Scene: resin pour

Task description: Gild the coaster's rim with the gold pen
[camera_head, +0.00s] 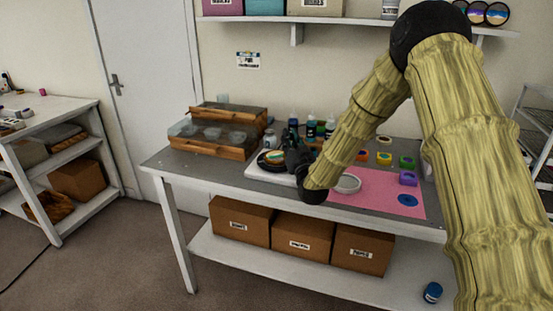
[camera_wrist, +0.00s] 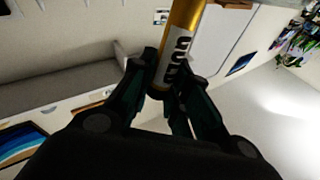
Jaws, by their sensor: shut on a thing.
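My gripper (camera_wrist: 165,85) is shut on the gold pen (camera_wrist: 184,28), a gold barrel with a white label band in the wrist view. In the head view my gripper (camera_head: 297,160) is low over the table, beside a dark round piece with teal, white and orange bands (camera_head: 270,158), which looks like the coaster. The coaster lies on the white tray (camera_head: 256,174), to the left of my gripper. My gripper and arm hide part of the tray. The pen cannot be made out in the head view, nor whether its tip touches anything.
A pink mat (camera_head: 385,197) with small coloured moulds and a blue disc (camera_head: 407,200) lies at the right. Dark bottles (camera_head: 311,127) stand behind my gripper. A blue-topped jar (camera_head: 432,292) is on the lower shelf.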

